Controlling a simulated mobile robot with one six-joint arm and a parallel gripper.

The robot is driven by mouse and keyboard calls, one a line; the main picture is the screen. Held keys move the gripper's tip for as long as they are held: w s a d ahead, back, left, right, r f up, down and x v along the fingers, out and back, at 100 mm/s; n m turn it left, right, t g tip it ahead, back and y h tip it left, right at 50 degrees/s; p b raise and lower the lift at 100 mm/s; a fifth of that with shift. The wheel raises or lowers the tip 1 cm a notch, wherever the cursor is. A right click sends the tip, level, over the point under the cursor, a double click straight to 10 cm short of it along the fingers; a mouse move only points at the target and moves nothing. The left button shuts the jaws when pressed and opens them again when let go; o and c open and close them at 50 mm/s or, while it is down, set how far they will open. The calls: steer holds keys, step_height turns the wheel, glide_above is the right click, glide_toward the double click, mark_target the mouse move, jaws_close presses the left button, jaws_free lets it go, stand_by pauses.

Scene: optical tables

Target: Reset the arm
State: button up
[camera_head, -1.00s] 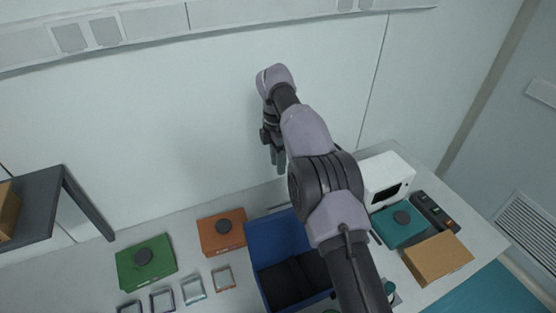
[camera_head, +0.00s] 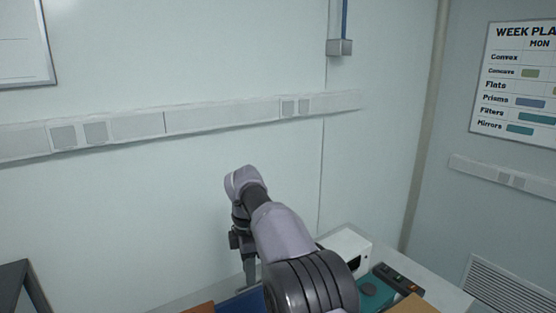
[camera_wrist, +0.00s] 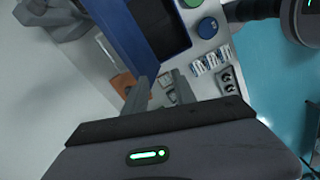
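My arm reaches up from the bottom of the head view, bent, with my gripper (camera_head: 249,278) hanging down in front of the white wall. In the wrist view my gripper (camera_wrist: 160,78) shows two grey fingers apart with a clear gap between them. Nothing is held; only small items on the table far below show through the gap. A blue bin (camera_wrist: 179,38) with a dark inside lies below, beyond the fingertips in the wrist view. Only a strip of the bin (camera_head: 238,304) shows in the head view, partly behind my arm.
A white device (camera_head: 340,243), a teal box (camera_head: 372,291) and a dark switch strip (camera_head: 398,278) stand on the table at right. A dark shelf (camera_head: 18,285) is at lower left. A week-plan board (camera_head: 515,85) hangs on the right wall. Air around the gripper looks free.

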steer(key=s+d+f+m+t+y+b, duration=0.1)
steer(key=s+d+f+m+t+b, duration=0.2)
steer(key=s+d+m+b, duration=1.25)
steer(key=s+d+f+m+t+b, duration=0.2)
steer(key=s+f+m+b, duration=0.8)
steer(key=s+f, duration=0.6)
steer(key=shift+s+t+y+b, duration=0.4)
steer(key=shift+s+b, duration=0.05)
steer(key=shift+s, duration=0.65)
